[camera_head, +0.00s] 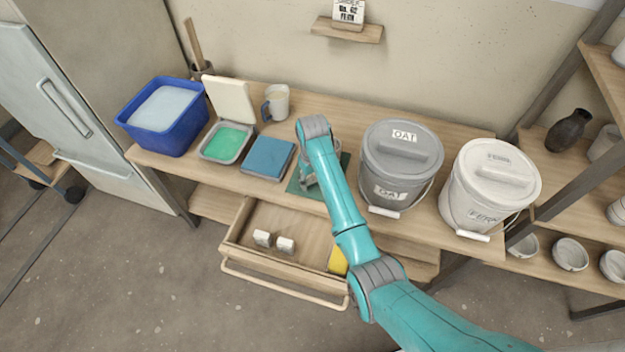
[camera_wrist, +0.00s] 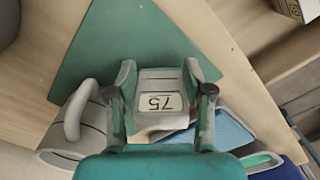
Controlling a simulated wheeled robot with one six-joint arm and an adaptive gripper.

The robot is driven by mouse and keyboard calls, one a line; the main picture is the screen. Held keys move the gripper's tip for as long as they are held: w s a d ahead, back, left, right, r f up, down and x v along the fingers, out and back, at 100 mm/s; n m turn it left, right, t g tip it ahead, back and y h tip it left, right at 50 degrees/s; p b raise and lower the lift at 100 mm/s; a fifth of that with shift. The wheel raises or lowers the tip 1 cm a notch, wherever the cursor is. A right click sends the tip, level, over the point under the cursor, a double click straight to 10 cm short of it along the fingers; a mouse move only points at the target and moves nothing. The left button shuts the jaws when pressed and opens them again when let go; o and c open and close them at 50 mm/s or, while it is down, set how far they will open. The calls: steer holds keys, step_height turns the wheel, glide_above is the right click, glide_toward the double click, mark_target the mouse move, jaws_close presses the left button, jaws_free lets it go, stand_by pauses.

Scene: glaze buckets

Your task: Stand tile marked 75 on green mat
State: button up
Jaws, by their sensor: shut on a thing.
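My gripper (camera_wrist: 162,98) is shut on the tile marked 75 (camera_wrist: 160,82), with one finger on each side. The tile is pale, and its black-on-white label reads upside down in the wrist view. The green mat (camera_wrist: 130,45) lies behind and below the tile there. In the head view the mat (camera_head: 345,160) shows beside my arm, between the blue pad and the grey bucket, and my gripper (camera_head: 306,180) is over it. My arm hides the tile in the head view. I cannot tell whether the tile touches the mat.
A grey handled cup (camera_wrist: 75,125) is close to my gripper. The blue pad (camera_head: 267,158) and OAT bucket (camera_head: 400,165) flank the mat. The open drawer (camera_head: 285,225) below holds two pale blocks (camera_head: 274,241) and a yellow thing (camera_head: 338,262).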

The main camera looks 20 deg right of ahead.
steer(key=shift+f, duration=0.15)
steer(key=o, duration=1.2)
steer(key=shift+o, duration=0.2)
